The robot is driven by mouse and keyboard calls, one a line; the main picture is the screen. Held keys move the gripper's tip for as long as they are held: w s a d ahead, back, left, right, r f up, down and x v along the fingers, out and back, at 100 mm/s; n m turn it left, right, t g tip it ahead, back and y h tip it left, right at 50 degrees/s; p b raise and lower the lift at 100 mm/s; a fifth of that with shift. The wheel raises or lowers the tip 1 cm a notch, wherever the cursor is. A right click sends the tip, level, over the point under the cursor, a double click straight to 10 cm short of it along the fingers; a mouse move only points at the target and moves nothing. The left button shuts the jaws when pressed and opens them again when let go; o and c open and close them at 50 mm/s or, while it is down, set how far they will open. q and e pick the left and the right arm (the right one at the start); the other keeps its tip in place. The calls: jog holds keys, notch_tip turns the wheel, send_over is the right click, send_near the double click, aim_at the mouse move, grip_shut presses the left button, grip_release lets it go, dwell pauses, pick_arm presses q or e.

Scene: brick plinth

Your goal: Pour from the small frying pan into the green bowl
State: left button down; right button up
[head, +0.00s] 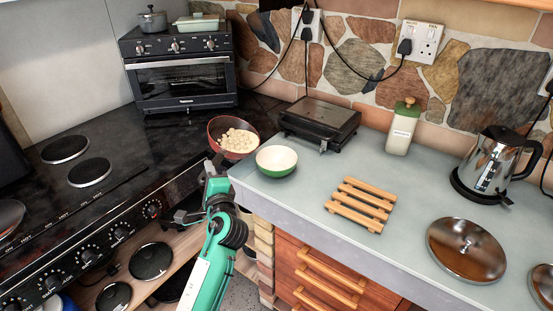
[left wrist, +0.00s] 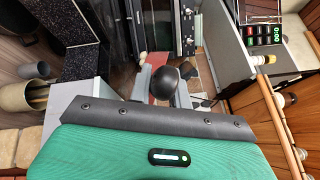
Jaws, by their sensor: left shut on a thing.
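The green bowl (head: 276,172), white inside, stands upright on the counter's left corner and looks empty. My left gripper (head: 213,168) is shut on the pan's handle, below the pan. In the left wrist view, a dark rounded handle end (left wrist: 164,84) shows between the fingers, with a bit of red beyond. My right gripper is not in view.
A dark sandwich press (head: 320,120) stands behind the bowl. A wooden trivet (head: 361,204) lies to its right, with a lid (head: 466,249), green-topped bottle (head: 402,127) and kettle (head: 495,165) farther right. The cooktop (head: 110,150) and toaster oven (head: 180,75) are left of the pan.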

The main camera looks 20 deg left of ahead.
pick_arm(q)
jog(key=shift+d+r, duration=0.25)
jog(key=shift+d, duration=0.1)
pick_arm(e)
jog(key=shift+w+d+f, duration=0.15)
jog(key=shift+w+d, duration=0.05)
pick_arm(q)
jog(key=shift+d+r+m+t+b, duration=0.2)
jog(key=shift+m+t+b, duration=0.1)
jog(key=shift+m+b, duration=0.1)
jog(key=shift+d, duration=0.1)
jog(key=shift+d+r+m+t, duration=0.3)
jog(key=shift+d+r+m, duration=0.2)
jog(key=shift+d+r, duration=0.3)
jog(key=shift+w+d+r+m+t+b, duration=0.1)
jog(key=shift+d+r+m+t+b, duration=0.15)
jog(key=shift+d+m+t+b, duration=0.45)
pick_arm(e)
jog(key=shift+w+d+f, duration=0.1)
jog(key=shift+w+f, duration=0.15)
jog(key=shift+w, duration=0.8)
